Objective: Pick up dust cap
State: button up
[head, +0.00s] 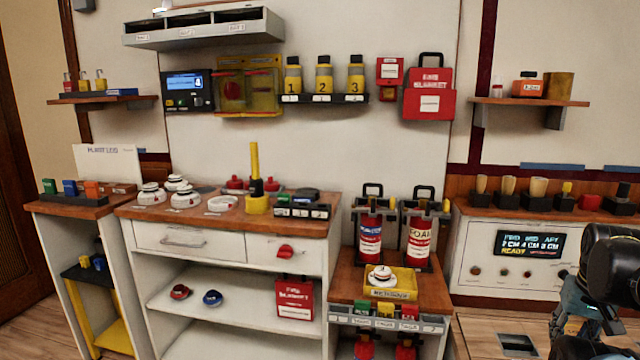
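No thing here can be surely named as the dust cap. Two small red caps, the left one (235,182) and the right one (271,184), sit at the back of the wooden counter (150,212) and may be of that kind. White round detectors (186,198) stand to their left, and a flat white disc (222,203) lies in front. My gripper (590,315) appears to be at the lower right, below a black part of my arm, far from the counter. Its fingers cannot be made out clearly, and nothing is seen held.
A yellow post (255,170) stands on the counter beside a dark labelled rack (302,210). Red and blue rings lie on the shelf (240,312) below. Two extinguishers (370,240) and a yellow tray (403,284) stand right of the counter. Floor shows at the bottom right.

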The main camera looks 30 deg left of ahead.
aim_at(271, 185)
jog(key=z, duration=1.7)
jog(key=k, duration=1.8)
jog(key=u, duration=1.9)
jog(key=i, duration=0.95)
